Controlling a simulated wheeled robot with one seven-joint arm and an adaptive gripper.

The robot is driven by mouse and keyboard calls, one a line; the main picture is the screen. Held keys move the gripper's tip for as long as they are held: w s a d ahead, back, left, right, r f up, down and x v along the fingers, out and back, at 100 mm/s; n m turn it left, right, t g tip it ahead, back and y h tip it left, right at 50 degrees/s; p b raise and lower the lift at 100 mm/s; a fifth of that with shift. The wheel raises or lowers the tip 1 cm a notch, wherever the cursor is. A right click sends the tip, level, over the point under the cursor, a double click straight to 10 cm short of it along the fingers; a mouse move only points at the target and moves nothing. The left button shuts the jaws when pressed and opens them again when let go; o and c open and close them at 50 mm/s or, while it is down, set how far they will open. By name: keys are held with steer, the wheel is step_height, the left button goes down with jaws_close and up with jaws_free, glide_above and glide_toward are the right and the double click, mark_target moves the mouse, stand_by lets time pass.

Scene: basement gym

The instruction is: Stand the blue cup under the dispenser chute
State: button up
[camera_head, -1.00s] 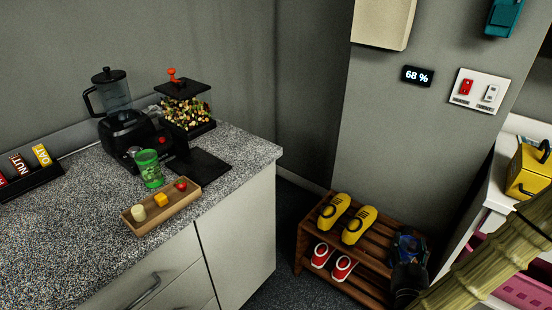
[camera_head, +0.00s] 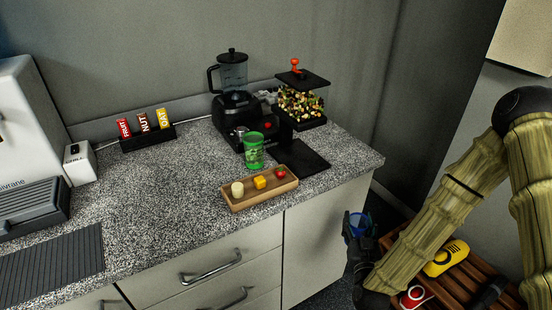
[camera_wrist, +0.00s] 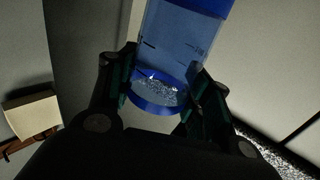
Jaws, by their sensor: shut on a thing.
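The dispenser (camera_head: 302,104) stands at the back right of the counter, with a clear bin of mixed pieces, a red knob on top and a flat black base (camera_head: 303,158). Its chute is not clearly visible. The base looks bare.
A green cup (camera_head: 253,152) and a wooden tray (camera_head: 237,204) with small items stand left of the dispenser base. A blender (camera_head: 233,90) is behind them. A bar rack (camera_head: 148,140) stands further left. A shoe rack (camera_head: 477,268) is below right.

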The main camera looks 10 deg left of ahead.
steer(key=a+r+n+g+y+b, duration=0.1)
steer(key=a+r+n+y, duration=0.15)
steer(key=r, duration=0.45)
steer(key=w+a+r+n+g+y, duration=0.1)
steer(key=a+r+n+y, duration=0.2)
steer(key=r, duration=0.4)
steer(key=a+r+n+g+y+b, duration=0.1)
steer(key=a+r+n+y, duration=0.1)
steer(key=r+y, duration=0.35)
steer(key=shift+h, duration=0.4)
steer(key=p+x, duration=0.2)
steer(key=x, duration=1.6)
steer(key=shift+a+r, duration=0.1)
steer(key=shift+m+p, duration=0.25)
steer(key=shift+p, duration=0.15)
steer(key=shift+f, duration=0.3)
steer(key=shift+f, duration=0.2)
steer(key=o, duration=1)
